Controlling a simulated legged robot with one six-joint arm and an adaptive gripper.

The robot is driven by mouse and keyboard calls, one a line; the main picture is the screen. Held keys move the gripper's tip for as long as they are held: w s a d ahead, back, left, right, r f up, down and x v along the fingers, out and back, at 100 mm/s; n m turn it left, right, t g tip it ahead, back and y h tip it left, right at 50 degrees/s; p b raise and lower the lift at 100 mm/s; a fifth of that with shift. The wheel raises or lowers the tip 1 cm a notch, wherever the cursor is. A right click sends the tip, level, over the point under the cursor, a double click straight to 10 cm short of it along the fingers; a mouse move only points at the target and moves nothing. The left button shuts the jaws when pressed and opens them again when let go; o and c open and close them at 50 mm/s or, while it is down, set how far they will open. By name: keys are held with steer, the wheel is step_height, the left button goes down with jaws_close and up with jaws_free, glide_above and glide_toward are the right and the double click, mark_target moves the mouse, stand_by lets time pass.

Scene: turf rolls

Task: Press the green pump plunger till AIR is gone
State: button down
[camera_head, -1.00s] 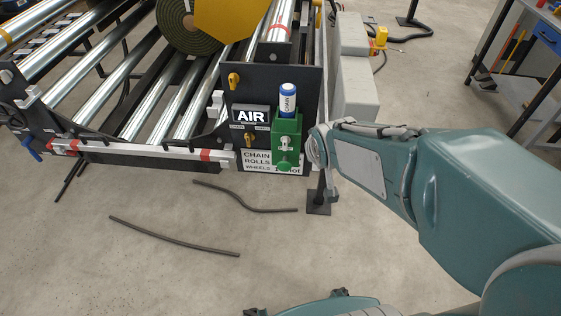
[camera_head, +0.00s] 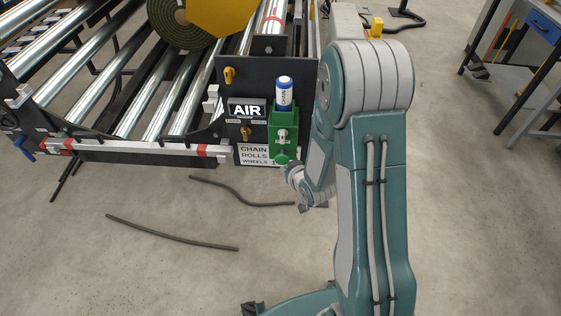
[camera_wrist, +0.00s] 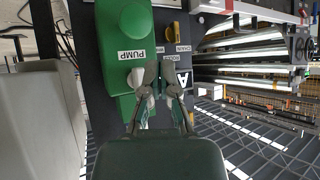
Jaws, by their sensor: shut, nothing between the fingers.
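The green pump (camera_head: 283,122) is mounted on the dark end panel, with a round green plunger knob (camera_head: 281,157) at its lower front. In the wrist view the pump (camera_wrist: 121,62), labelled PUMP, fills the upper left. The AIR sign (camera_head: 246,110) shows white letters on black left of the pump; its A (camera_wrist: 183,78) also shows in the wrist view. My gripper (camera_wrist: 158,72) is shut and empty, in front of the pump. In the head view my wrist is just right of and below the knob. Whether the fingers touch the plunger I cannot tell.
Yellow valve handles (camera_head: 229,76) sit on the panel. The roller frame (camera_head: 115,150) extends left. Dark hoses (camera_head: 172,233) lie on otherwise clear floor in front.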

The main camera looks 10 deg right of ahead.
mark_target(277, 163)
step_height(277, 163, down, 8)
steer(key=s+a+t+y, duration=0.1)
steer(key=s+a+y, duration=0.1)
steer(key=shift+s+a+r, duration=0.15)
steer(key=shift+a+r, duration=0.1)
steer(key=w+d, duration=0.2)
steer(key=w, duration=0.6)
steer(key=shift+w+d, duration=0.25)
steer(key=shift+d, duration=0.15)
steer(key=shift+w, duration=0.1)
stand_by(1.1)
steer(key=shift+w+d+r, duration=0.1)
steer(key=shift+w+d, duration=0.05)
steer(key=shift+w, duration=0.1)
